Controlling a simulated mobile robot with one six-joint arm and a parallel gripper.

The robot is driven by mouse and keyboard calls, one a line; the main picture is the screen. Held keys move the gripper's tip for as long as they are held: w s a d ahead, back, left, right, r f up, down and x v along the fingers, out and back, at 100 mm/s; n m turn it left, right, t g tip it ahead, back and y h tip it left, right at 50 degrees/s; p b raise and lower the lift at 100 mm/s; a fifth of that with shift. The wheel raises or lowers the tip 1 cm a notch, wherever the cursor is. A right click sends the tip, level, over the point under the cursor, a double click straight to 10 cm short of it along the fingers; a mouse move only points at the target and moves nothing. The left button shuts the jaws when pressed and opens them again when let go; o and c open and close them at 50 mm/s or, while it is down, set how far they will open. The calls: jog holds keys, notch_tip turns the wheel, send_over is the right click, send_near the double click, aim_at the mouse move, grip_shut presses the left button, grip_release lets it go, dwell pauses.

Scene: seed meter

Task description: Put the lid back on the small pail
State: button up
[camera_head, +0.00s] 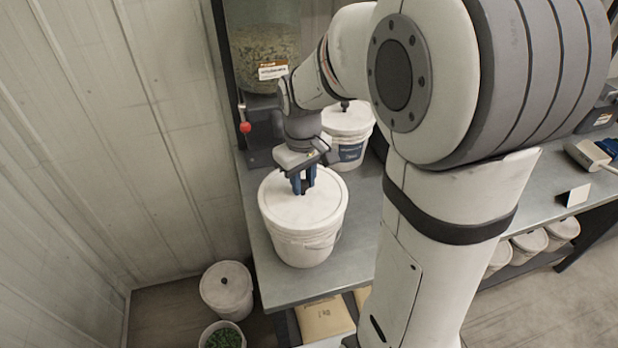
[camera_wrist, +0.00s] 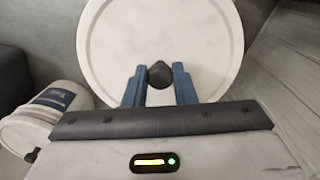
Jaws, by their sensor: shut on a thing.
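A white pail (camera_head: 305,246) stands upright at the near left end of the metal bench. A round white lid (camera_head: 280,203) lies level over its mouth, and it fills much of the wrist view (camera_wrist: 205,35). I cannot tell whether its rim is fully seated. My gripper (camera_head: 303,188) points down at the lid's middle. In the wrist view, the blue fingers (camera_wrist: 160,82) are shut on the lid's dark knob (camera_wrist: 160,74).
A lidded white pail with a blue label (camera_head: 349,150) stands behind on the bench. A clear hopper (camera_head: 265,50) stands at the back left. On the floor are a lidded pail (camera_head: 226,291) and an open pail with green contents (camera_head: 222,338). A wall rises at left.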

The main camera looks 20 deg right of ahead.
jog(key=o, duration=1.1)
jog(key=shift+o, duration=0.3)
jog(key=o, duration=0.4)
jog(key=shift+r, duration=0.1)
jog(key=shift+r+p, duration=2.65)
jog(key=shift+r, duration=0.8)
jog(key=shift+c, duration=0.3)
